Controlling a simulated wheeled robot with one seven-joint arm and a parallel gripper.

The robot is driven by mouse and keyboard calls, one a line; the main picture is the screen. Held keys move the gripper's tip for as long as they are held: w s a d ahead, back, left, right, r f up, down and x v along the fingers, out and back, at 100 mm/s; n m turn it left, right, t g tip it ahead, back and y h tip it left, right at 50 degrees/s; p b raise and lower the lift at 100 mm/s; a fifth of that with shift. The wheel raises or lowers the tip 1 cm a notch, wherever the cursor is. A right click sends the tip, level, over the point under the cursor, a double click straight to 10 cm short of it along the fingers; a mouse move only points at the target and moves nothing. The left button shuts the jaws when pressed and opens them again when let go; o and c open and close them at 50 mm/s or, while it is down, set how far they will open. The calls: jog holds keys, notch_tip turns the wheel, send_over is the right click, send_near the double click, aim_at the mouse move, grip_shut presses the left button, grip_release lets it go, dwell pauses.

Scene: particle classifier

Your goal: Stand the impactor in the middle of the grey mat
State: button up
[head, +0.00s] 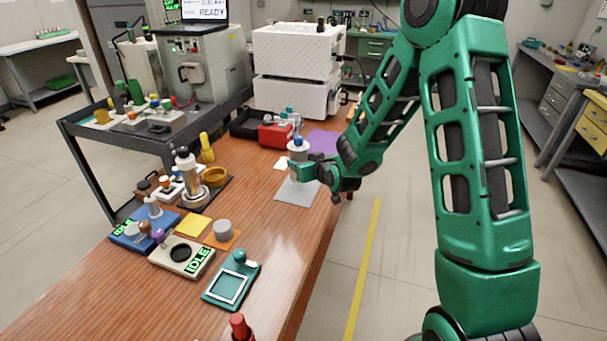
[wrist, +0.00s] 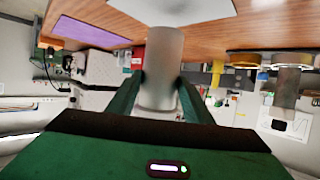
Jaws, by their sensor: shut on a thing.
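The impactor is a pale grey cylinder with a blue and white top (head: 298,147) in the head view. My gripper (head: 307,172) is shut on it from the right. In the wrist view the grey cylinder (wrist: 164,60) stands between the two green fingers (wrist: 160,98); its blue top is not visible there. The grey mat (head: 296,194) lies flat on the wooden table, and the impactor is upright over its back part. A pale surface (wrist: 175,10) meets the cylinder's end in the wrist view. I cannot tell whether the impactor touches the mat.
A purple mat (head: 323,141) and a red box (head: 275,134) lie behind. A silver instrument (head: 190,178) and a brass ring (head: 215,176) stand to the left.

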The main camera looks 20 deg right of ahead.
jog(key=shift+s+f, duration=0.1)
jog(key=shift+f, duration=1.9)
jog(key=o, duration=1.6)
jog(key=shift+c, duration=0.2)
jog(key=shift+s, duration=0.1)
